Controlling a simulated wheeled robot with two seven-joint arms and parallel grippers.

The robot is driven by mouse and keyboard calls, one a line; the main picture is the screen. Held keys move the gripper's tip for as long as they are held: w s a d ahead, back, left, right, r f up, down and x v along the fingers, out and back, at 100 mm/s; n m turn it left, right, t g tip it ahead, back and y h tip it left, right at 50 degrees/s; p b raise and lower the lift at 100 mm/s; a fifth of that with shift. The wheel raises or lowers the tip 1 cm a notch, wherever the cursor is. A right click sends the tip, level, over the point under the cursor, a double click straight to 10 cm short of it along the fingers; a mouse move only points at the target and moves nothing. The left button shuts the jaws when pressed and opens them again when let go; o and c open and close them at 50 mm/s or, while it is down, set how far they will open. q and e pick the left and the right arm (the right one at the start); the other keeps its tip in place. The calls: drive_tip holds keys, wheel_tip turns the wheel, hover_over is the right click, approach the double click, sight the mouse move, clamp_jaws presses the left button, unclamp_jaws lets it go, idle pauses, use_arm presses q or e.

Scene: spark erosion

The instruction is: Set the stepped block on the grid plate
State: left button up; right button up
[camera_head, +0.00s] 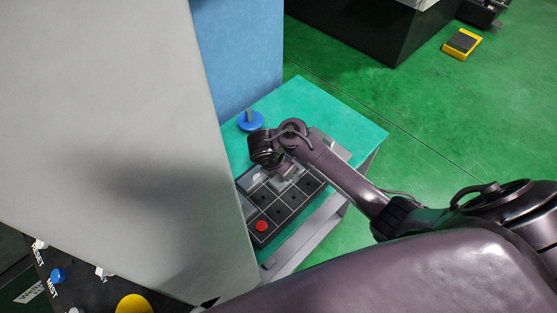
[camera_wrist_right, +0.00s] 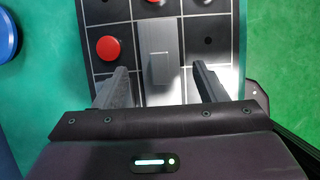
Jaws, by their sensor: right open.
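The stepped block (camera_wrist_right: 160,50) is a grey metal piece with a small raised square step. In the right wrist view it lies over the grid plate (camera_wrist_right: 74,70), beside a red disc (camera_wrist_right: 109,48). My right gripper (camera_wrist_right: 161,68) is open, with one finger on each side of the block and a gap at both sides. In the head view the right gripper (camera_head: 284,172) is over the dark grid plate (camera_head: 290,207), and hides part of it and of the block. Whether the block rests flat is hard to tell. My left gripper is not in view.
The plate lies on a teal table (camera_head: 355,128). A blue round piece (camera_head: 250,122) with a grey post stands behind it. A large grey panel (camera_head: 110,130) fills the left. A blue wall (camera_head: 240,55) stands behind the table. Green floor is open to the right.

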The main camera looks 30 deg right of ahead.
drive_tip(key=p+v, duration=0.1)
drive_tip(key=v, duration=0.8)
drive_tip(key=shift+r, duration=0.2)
